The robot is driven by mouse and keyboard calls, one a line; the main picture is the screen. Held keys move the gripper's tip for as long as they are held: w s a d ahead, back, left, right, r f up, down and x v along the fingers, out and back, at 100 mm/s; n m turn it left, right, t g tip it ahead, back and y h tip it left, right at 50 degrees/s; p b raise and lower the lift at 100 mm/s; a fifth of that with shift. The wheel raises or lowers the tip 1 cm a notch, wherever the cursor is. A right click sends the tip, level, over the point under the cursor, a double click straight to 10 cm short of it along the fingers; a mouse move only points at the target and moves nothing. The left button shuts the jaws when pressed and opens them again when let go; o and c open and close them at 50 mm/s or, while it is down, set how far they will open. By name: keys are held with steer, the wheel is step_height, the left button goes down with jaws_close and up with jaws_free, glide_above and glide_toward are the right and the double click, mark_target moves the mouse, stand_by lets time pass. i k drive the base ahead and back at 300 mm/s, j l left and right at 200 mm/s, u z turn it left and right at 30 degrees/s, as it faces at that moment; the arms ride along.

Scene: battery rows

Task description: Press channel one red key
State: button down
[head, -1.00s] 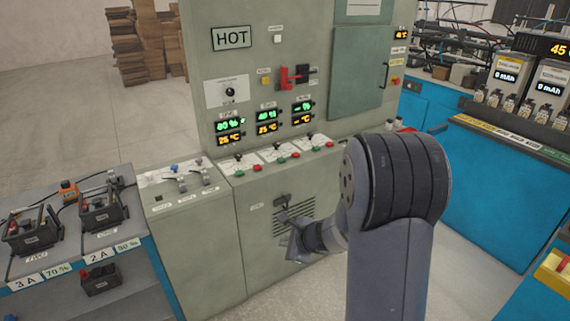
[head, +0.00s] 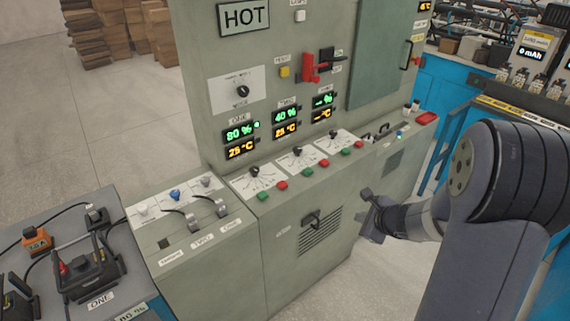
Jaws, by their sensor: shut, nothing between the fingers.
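The channel one panel (head: 256,180) is the leftmost of three on the grey cabinet's sloped ledge, below the display (head: 240,141) reading 80 % and 25 °C. Its red key (head: 282,185) is a small block on the ledge's front edge, just right of a green key (head: 263,196). My gripper (head: 368,212) is shut and empty. It appears in front of the cabinet, to the right of and lower in the picture than the red key, apart from it.
Similar red keys belong to channel two (head: 325,163) and channel three (head: 358,143). A lower panel with levers (head: 192,215) adjoins at left, beside a bench (head: 50,215) with batteries. A blue bench (head: 445,90) stands at right. A handle (head: 313,218) protrudes from the cabinet front.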

mark_target(283, 184)
steer(key=i+j, duration=0.3)
steer(key=j, duration=0.15)
steer(key=i+j, duration=0.25)
steer(key=j, duration=0.15)
steer(key=i+j, duration=0.3)
steer(key=j, duration=0.15)
steer(key=z, duration=0.05)
